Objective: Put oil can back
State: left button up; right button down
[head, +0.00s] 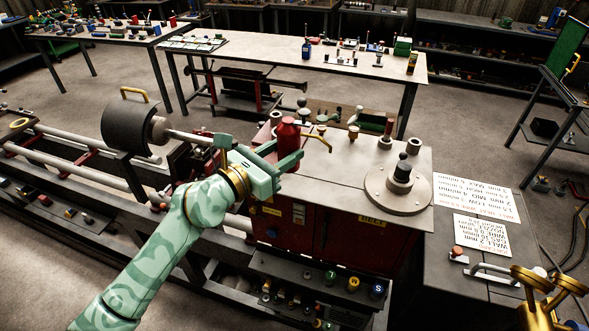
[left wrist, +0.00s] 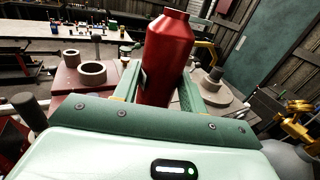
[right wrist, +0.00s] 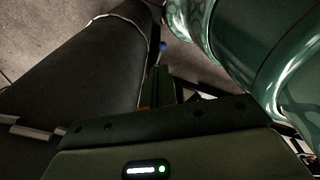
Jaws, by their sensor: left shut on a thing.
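The red oil can (head: 288,133) is held upright between the fingers of my left gripper (head: 290,158), over the left part of the lathe's headstock top (head: 345,165). In the left wrist view the can (left wrist: 167,60) stands between the two fingers of the left gripper (left wrist: 160,95), which is shut on it. The can's lower end is hidden by the gripper, so I cannot tell whether it touches the surface. My right gripper (right wrist: 158,92) shows dark in the right wrist view, its fingers close together with nothing visible between them.
The headstock top carries a round flange with a lever (head: 402,177) and several knobs. A grey chuck (head: 130,125) is at the left. Paper signs (head: 480,235) lie on the cabinet at right. A workbench (head: 300,60) with bottles and small parts stands behind, across open floor.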

pick_arm(q)
jog(key=f, duration=0.1)
jog(key=w+d+f, duration=0.1)
jog(key=f, duration=0.1)
jog(key=shift+w+d+f+b, duration=0.1)
jog(key=shift+w+d+b, duration=0.25)
jog(key=shift+d, duration=0.05)
jog(key=f, duration=0.2)
jog(key=f+b, duration=0.1)
jog(key=shift+w+d+f, duration=0.2)
jog(key=shift+f, duration=0.15)
jog(key=o, duration=1.1)
jog(key=shift+o, duration=0.2)
